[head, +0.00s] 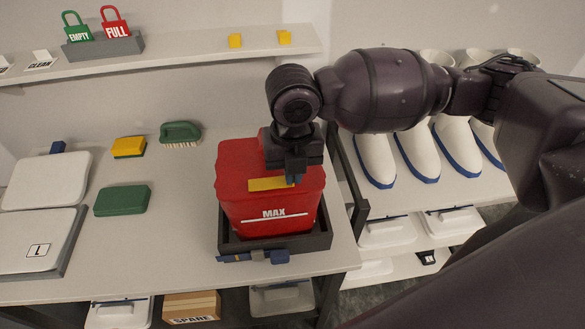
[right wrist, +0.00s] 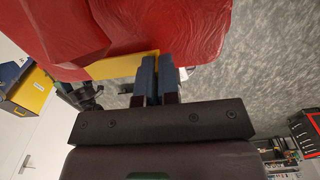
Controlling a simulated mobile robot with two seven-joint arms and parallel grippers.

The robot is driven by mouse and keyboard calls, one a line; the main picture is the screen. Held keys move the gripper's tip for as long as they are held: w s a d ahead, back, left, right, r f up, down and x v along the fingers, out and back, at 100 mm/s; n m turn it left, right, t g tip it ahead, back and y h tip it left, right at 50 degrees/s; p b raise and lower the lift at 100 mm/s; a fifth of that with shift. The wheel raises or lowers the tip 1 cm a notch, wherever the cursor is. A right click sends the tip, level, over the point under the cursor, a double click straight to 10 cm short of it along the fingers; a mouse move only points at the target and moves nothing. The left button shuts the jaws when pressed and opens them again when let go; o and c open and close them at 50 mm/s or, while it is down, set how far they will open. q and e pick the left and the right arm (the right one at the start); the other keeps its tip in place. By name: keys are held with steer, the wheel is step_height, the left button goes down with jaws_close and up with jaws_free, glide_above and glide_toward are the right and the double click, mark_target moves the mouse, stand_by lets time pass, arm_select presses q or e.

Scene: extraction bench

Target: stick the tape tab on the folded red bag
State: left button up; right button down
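The red bag (head: 235,155) is folded over a bin marked MAX, which stands in a dark tray (head: 325,238) on the bench. The yellow tape tab (head: 266,184) lies flat against the upper front of the red; it also shows in the right wrist view (right wrist: 115,66). My right gripper (head: 293,178) is at the tab's right end. In the right wrist view its blue fingers (right wrist: 157,75) are nearly together, close to the red bag (right wrist: 165,25); their tips partly hide the tab's end. My left gripper is not in view.
A green box (head: 122,200), a yellow-green sponge (head: 129,147) and a green brush (head: 181,133) lie left of the bin. A shelf (head: 190,55) behind holds padlocks and two small yellow pieces. White boots (head: 420,153) stand on a rack at right.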

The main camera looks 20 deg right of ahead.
steer(key=shift+f, duration=0.3)
stand_by(0.7)
steer(key=c, duration=1.3)
jaws_free()
steer(key=shift+o, duration=0.2)
steer(key=shift+r, duration=0.45)
step_height(320, 180, up, 10)
steer(key=shift+f, duration=0.1)
